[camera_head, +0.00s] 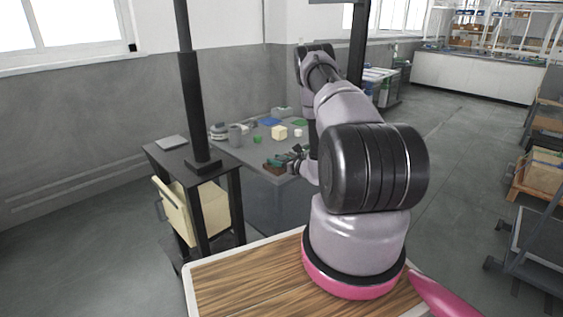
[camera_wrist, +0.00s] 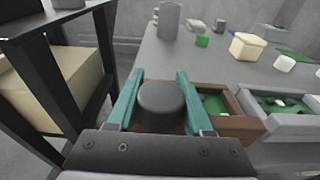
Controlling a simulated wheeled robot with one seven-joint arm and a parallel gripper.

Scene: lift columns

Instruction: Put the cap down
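The cap (camera_wrist: 162,98), a dark grey round piece, sits between the two teal fingers of my gripper (camera_wrist: 160,100) in the wrist view. Both fingers appear to touch its sides, and its lower part is hidden. In the head view my gripper (camera_head: 291,159) is small, at the near edge of the grey table (camera_head: 232,152), and the cap cannot be made out there.
A grey tray (camera_wrist: 287,127) holding small dark pieces adjoins the brown one. Behind are a cream block (camera_wrist: 247,47), a white cube (camera_wrist: 284,63), a green cube (camera_wrist: 202,41) and a grey cylinder (camera_wrist: 168,22). A black stand (camera_head: 207,205) with a cream drawer is left.

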